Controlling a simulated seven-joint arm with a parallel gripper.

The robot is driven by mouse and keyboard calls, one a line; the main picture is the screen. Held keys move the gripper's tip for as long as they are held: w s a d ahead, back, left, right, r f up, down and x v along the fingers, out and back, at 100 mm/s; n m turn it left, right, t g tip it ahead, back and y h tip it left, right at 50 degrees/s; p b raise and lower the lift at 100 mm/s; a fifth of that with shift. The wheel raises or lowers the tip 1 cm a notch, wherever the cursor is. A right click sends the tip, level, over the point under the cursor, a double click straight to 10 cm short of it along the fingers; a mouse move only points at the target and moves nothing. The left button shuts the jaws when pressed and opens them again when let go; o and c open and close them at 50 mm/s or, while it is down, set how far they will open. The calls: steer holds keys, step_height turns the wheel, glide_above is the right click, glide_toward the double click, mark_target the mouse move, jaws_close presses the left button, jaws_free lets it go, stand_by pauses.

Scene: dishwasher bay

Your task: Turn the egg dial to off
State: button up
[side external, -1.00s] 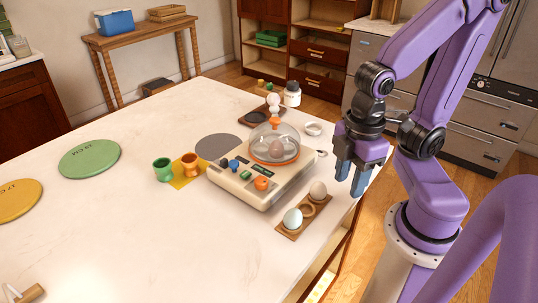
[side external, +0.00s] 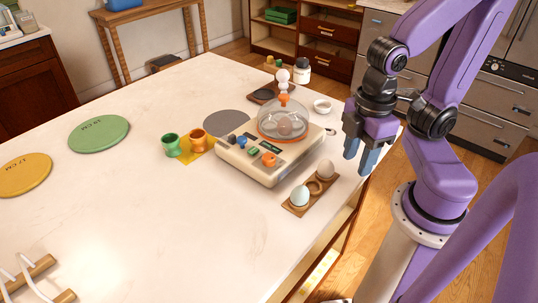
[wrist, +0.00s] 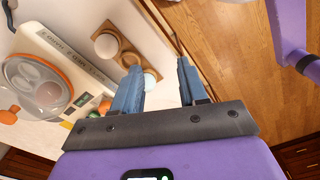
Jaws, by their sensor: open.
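The cream egg cooker (side external: 270,172) sits on the white counter under a clear dome with an orange rim (side external: 283,132), eggs inside. In the wrist view, the cooker (wrist: 66,65) is at the left, partly cut off. My gripper (side external: 360,166) is open and empty, pointing down to the right of the cooker, apart from it. Its fingers also show in the wrist view (wrist: 158,82).
A wooden egg holder (side external: 315,188) with two eggs stands in front of the cooker, near the counter edge. Green (side external: 171,145) and orange (side external: 198,141) egg cups stand to its left. A white jar (side external: 302,70) and small bowl (side external: 322,106) are behind.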

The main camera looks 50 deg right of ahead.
steer(key=shift+o, duration=0.2)
step_height(320, 180, up, 10)
steer(key=m, duration=2.6)
glide_above(269, 156)
step_height(269, 156, down, 17)
steer(key=shift+f, duration=0.15)
steer(key=c, duration=0.8)
